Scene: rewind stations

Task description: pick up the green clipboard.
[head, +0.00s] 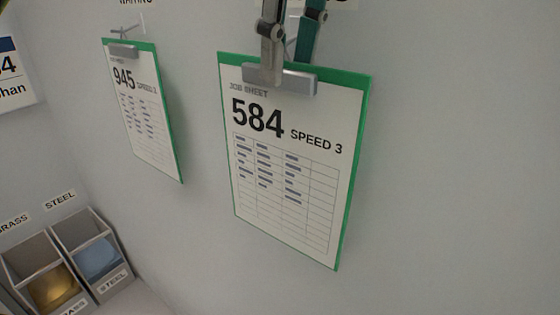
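A green clipboard (290,185) with a white job sheet reading "584 SPEED 3" hangs on the wall at picture centre, a little tilted. A metal clip (298,80) sits at its top. My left gripper (287,68) comes down from above onto that top edge. One grey finger lies in front of the clip; the other, teal finger ends at the board's top edge, its tip hidden. I cannot tell whether they press on the board. A second green clipboard (146,120), reading "945", hangs to the left. My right gripper is not in view.
A bin marked brass (48,285) and a bin marked steel (97,258) stand at the lower left. A sign (15,75) is on the wall at the left edge. The wall right of the 584 clipboard is bare.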

